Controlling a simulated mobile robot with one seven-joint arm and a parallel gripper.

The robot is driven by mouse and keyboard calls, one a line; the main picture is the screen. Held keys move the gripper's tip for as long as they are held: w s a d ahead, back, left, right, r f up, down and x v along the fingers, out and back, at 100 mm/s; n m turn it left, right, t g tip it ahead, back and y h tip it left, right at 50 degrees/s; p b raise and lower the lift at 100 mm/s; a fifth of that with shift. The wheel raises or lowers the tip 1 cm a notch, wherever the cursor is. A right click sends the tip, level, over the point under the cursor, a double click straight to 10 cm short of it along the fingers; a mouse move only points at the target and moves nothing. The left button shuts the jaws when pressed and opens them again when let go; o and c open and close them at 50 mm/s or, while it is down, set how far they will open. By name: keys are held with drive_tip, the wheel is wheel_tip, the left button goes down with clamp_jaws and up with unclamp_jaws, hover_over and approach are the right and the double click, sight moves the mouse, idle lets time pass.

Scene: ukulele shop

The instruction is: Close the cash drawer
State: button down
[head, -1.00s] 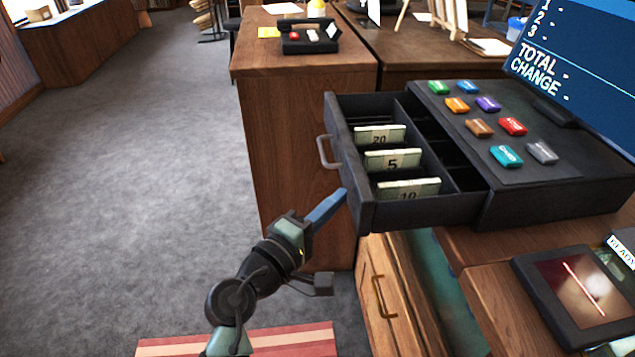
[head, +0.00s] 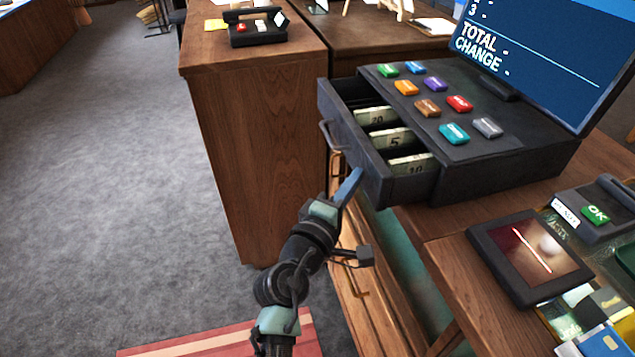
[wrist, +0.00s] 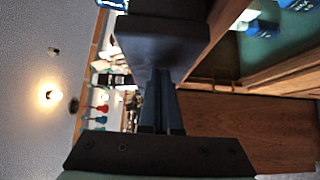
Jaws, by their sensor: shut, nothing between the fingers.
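The cash drawer (head: 374,178) is a dark box partly out of the black cash register (head: 470,110), on its left side. Banknote stacks marked 20, 5 and 10 stand in its compartments. A metal handle (head: 326,136) is on its front. My gripper (head: 350,184) is shut and empty, its blue fingers at the drawer's front face near the lower corner. In the wrist view, the shut fingers (wrist: 162,100) reach to the dark drawer front (wrist: 162,40). Whether they touch it is hard to tell.
A wooden counter (head: 255,140) stands behind the drawer, with a small black card box (head: 257,27) on top. A framed tablet (head: 530,258) and an OK terminal (head: 597,212) lie at the right. Open grey floor (head: 110,150) is at the left.

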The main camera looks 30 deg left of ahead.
sight(407, 170)
drive_tip(key=w+d, duration=0.3)
drive_tip(key=w+d+p, duration=0.1)
drive_tip(key=w+d, duration=0.2)
drive_tip(key=w, duration=0.1)
drive_tip(key=shift+w+d, duration=0.15)
drive_tip(key=shift+d, duration=0.05)
drive_tip(key=shift+d+r, duration=0.1)
drive_tip(key=shift+w+d, duration=0.1)
